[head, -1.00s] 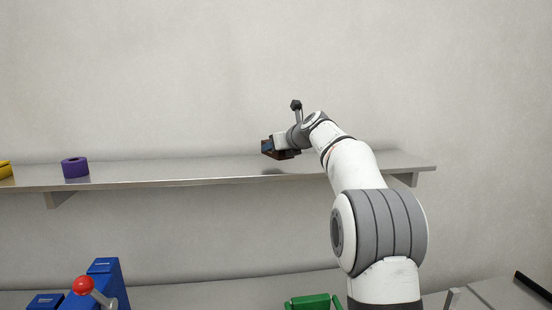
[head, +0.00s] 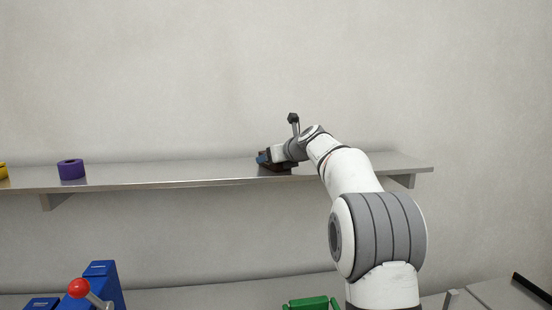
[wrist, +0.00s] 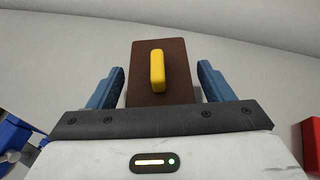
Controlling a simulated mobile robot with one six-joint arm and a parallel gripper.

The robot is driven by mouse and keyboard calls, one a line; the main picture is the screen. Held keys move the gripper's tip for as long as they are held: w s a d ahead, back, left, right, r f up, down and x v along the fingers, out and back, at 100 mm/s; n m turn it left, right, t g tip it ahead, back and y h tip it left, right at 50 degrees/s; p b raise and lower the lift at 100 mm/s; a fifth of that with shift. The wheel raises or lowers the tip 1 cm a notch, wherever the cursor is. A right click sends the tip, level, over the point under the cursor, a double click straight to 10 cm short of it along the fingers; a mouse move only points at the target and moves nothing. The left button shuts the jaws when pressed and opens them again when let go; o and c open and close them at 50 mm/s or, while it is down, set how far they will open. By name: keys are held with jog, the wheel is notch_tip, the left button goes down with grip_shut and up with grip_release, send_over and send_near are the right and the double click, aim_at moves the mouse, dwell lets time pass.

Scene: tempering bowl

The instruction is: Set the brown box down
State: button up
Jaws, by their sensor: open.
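The brown box (wrist: 173,88), with a yellow handle (wrist: 157,70) on its face, stands between the blue fingers of my gripper (wrist: 161,72) in the wrist view. A gap shows on each side of the box, so the fingers are open and apart from it. In the head view my gripper (head: 262,158) is low over the shelf (head: 215,172). The brown box (head: 279,168) shows there as a dark brown patch under the gripper, at shelf level, mostly hidden by it.
A purple ring (head: 71,170) and a yellow object (head: 3,171) are on the shelf's left part. The shelf between ring and gripper is clear. Below are a blue device (head: 104,282) with a red knob (head: 79,288) and a green object (head: 312,303). A wall stands behind.

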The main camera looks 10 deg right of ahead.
jog(key=shift+r, duration=0.1)
jog(key=b+v, duration=0.2)
jog(key=v, duration=1)
jog(key=shift+b, duration=0.4)
jog(key=shift+s, duration=0.1)
